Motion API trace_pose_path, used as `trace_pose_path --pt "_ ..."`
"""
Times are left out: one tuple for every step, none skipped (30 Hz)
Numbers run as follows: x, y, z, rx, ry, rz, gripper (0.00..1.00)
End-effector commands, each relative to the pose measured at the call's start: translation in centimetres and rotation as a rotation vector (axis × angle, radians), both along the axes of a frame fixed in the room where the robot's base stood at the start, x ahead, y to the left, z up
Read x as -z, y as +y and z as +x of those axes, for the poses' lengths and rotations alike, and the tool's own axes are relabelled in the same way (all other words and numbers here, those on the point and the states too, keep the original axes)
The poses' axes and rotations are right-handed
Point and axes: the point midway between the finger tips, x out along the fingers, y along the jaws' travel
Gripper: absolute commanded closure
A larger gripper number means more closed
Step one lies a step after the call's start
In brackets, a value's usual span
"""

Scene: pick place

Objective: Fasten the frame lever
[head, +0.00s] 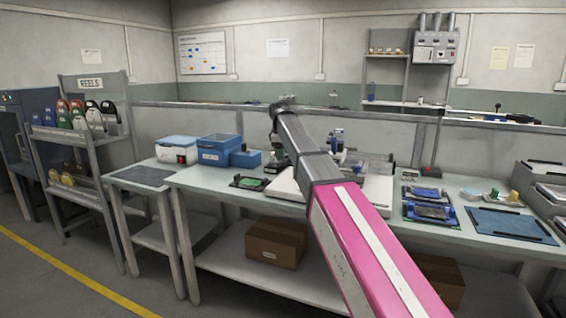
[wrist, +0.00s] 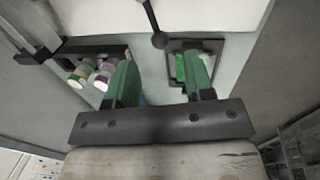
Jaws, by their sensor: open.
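My gripper (wrist: 160,62) is open, with two green fingers spread apart and nothing between them in the wrist view. Ahead of the right finger is a black frame (wrist: 216,46) with a green board (wrist: 180,66) in it, partly hidden by that finger. A black rod with a ball end (wrist: 158,40), possibly the lever, shows just ahead of the gap between the fingers, apart from them. In the head view a black frame with a green board (head: 250,183) lies on the bench, left of my gripper (head: 279,156), which my arm largely hides.
A black holder (wrist: 85,52) with small bottles lies left of the fingers. On the workbench (head: 215,185) stand blue boxes (head: 220,149) at left, a blue frame (head: 430,212) and a blue mat (head: 510,224) at right. A reel shelf (head: 88,140) stands far left.

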Motion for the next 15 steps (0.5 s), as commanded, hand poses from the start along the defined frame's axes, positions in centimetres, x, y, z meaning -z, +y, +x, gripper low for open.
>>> trace_pose_path --pt "1.0 -0.1 0.1 0.000 0.001 -0.001 0.52" --pt "1.4 -0.1 0.2 0.000 0.001 0.000 0.52" --pt "2.0 -0.1 0.3 0.000 0.000 0.000 0.52" --pt "2.4 -0.2 0.4 0.000 0.001 0.000 0.52" --pt "2.8 -0.2 0.5 0.000 0.001 -0.001 0.52" --pt "3.2 -0.2 0.6 0.000 0.001 -0.001 0.52" --pt "3.5 -0.2 0.6 0.000 0.001 0.000 0.52" --pt "3.7 -0.2 0.7 0.000 0.000 0.000 0.52" --pt "4.0 -0.2 0.8 0.000 0.000 0.000 0.52" --pt "4.2 -0.3 0.8 0.000 -0.001 0.001 0.52" --pt "4.3 -0.3 0.8 0.000 -0.001 0.001 0.52" --pt "4.5 -0.3 0.9 0.000 -0.001 0.001 0.52" --pt "4.5 -0.3 0.9 0.000 -0.001 0.001 0.52" --pt "4.6 -0.3 0.9 0.000 -0.001 0.001 0.52" --pt "4.6 -0.3 0.9 0.000 -0.001 0.001 0.52"
